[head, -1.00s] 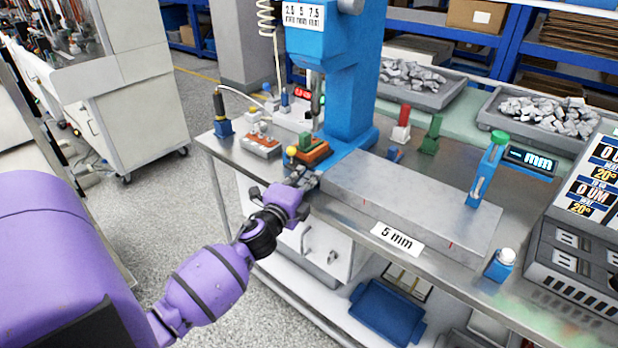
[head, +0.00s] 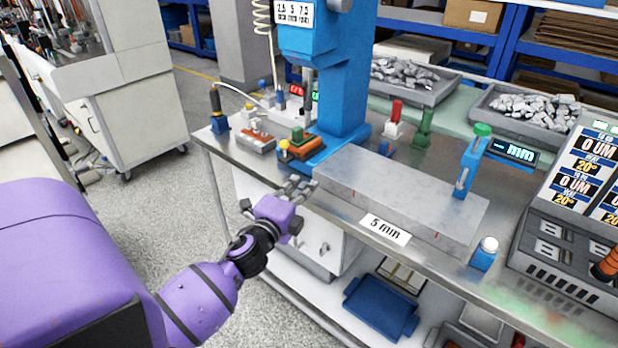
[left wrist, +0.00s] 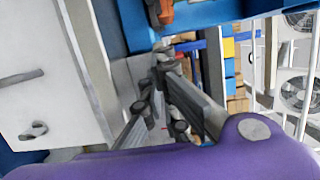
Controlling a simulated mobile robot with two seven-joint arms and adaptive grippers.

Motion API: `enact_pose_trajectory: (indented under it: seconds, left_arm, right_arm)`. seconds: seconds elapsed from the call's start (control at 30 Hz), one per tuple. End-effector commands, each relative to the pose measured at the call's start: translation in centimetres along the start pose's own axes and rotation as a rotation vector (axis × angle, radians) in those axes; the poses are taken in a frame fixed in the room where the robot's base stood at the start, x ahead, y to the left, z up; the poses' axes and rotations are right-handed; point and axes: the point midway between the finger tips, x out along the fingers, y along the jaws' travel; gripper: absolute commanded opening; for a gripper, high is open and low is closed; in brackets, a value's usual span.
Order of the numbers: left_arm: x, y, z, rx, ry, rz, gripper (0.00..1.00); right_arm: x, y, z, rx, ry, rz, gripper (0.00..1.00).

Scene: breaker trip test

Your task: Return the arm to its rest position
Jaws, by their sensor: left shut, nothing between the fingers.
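My left arm is purple with dark joints and comes in from the left in the head view. My right gripper is not in view.
A blue press (head: 340,95) stands behind the gripper, with an orange-and-green breaker (head: 300,146) at its base. A blue clamp with a green knob (head: 472,160) stands at the block's right end. Grey floor at left is open.

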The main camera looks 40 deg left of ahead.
Motion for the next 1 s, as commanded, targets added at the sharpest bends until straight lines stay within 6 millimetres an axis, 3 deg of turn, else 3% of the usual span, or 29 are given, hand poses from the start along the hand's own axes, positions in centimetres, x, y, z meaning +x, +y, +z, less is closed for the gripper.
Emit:
enact_pose_trajectory:
  seconds: [0.1, 0.23, 0.6, 0.7, 0.77, 0.87, 1.0]
  left_arm:
    - [-2.4, 0.2, 0.0, -0.001, 0.0, 0.002, 0.0]
    - [-3.9, 0.1, 0.0, 0.0, 0.001, 0.001, 0.0]
    - [-4.7, 0.0, -0.1, -0.006, 0.001, -0.001, 0.0]
    - [-4.7, 0.5, 0.1, -0.105, -0.007, 0.017, 0.0]
    - [-5.2, 2.4, -1.1, -0.253, -0.004, 0.069, 0.0]
    - [-8.8, 7.1, -2.9, -0.502, -0.03, 0.205, 0.0]
    - [-16.4, 13.5, -5.9, -0.828, -0.115, 0.415, 0.0]
  right_arm:
    - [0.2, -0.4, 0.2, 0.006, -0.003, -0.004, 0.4]
    - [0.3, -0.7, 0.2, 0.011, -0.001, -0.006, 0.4]
    - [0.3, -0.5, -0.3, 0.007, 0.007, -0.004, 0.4]
    - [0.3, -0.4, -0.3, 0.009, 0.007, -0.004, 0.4]
    - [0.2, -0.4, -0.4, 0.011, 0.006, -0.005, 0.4]
    - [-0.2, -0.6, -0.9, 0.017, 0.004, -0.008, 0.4]
    - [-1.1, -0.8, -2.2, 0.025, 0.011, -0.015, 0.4]
